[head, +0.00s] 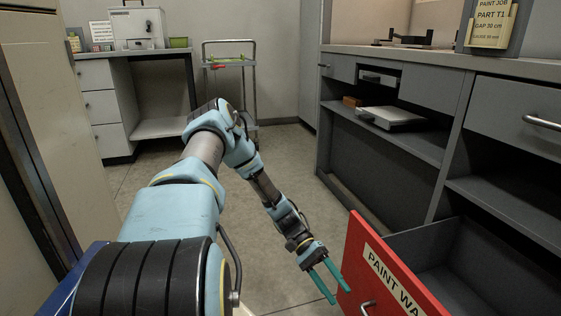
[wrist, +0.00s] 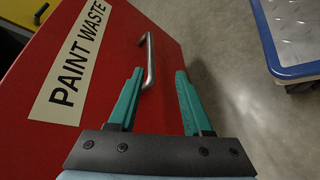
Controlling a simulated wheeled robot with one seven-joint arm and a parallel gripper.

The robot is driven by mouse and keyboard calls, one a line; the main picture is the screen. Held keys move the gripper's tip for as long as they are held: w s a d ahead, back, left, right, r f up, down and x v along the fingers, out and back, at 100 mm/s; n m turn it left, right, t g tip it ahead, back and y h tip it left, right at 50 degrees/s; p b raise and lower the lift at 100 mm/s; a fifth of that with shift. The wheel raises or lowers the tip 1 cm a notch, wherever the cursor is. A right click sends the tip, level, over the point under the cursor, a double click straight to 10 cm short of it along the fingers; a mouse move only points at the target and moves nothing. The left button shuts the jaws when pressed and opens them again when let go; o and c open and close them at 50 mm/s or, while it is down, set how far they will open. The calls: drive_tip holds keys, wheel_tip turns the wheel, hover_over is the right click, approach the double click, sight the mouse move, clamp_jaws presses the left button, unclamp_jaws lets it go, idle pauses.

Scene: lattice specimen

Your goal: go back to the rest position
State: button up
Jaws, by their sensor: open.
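My gripper (head: 326,281) has teal fingers and hangs low in front of the grey cabinet, close to the red drawer front (head: 372,262). In the wrist view my gripper (wrist: 157,100) is open, with its two fingers spread and nothing between them but the view of the red panel and floor. The drawer's metal handle (wrist: 149,62) shows beside the left finger; I cannot tell whether they touch. The red front (wrist: 110,70) carries a "PAINT WASTE" label (wrist: 72,60). The drawer stands pulled out, and its grey inside (head: 440,258) looks empty where visible.
The grey cabinet (head: 400,175) runs along the right, with a grey device (head: 390,118) on its shelf. A trolley (head: 229,62) and white drawers (head: 103,107) stand at the back. The floor (head: 285,165) between is clear. A blue-edged platform (wrist: 300,72) shows in the wrist view.

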drive_tip(key=w+a+r+n+t+y, duration=0.2)
drive_tip(key=a+r+n+t+y, duration=0.35)
drive_tip(key=a+r+t, duration=1.3)
drive_tip(key=a+r+m+g+y+p, duration=0.1)
drive_tip(key=a+r+g+p, duration=0.1)
drive_tip(key=r+p, duration=1.5)
drive_tip(key=a+r+m+g+p, duration=0.1)
drive_tip(key=r+g+p, duration=0.2)
drive_tip(key=r+p, duration=1.5)
wheel_tip(320, 180, up, 7)
drive_tip(key=shift+a+f+y+p, duration=0.1)
drive_tip(key=shift+a+y+p, duration=0.25)
drive_tip(key=shift+a, duration=0.05)
